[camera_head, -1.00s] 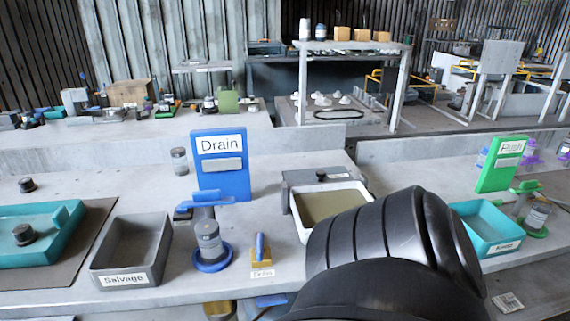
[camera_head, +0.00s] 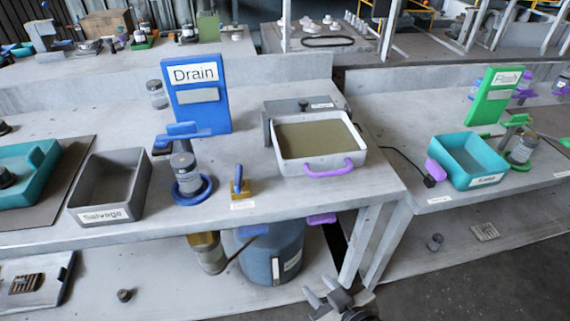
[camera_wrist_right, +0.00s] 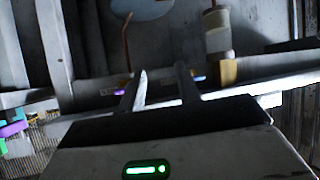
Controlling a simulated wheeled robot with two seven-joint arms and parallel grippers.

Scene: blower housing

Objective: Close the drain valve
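A small yellow block with an upright blue lever (camera_head: 240,184) stands near the front edge of the bench, behind a small label; it looks like the drain valve. The blue board marked Drain (camera_head: 198,96) stands behind it to the left. My right gripper (camera_head: 322,291) is low at the bottom of the head view, in front of and below the bench edge, away from the lever. In the right wrist view its two fingers (camera_wrist_right: 162,72) stand apart with nothing between them. My left gripper is in neither view.
A white tray with a purple handle (camera_head: 318,150) sits right of the lever. A grey Salvage bin (camera_head: 110,187) and a blue-based jar (camera_head: 186,172) are to its left. Below the bench are a blue drum (camera_head: 272,255) and a brass-topped container (camera_head: 207,253). Open floor lies at lower right.

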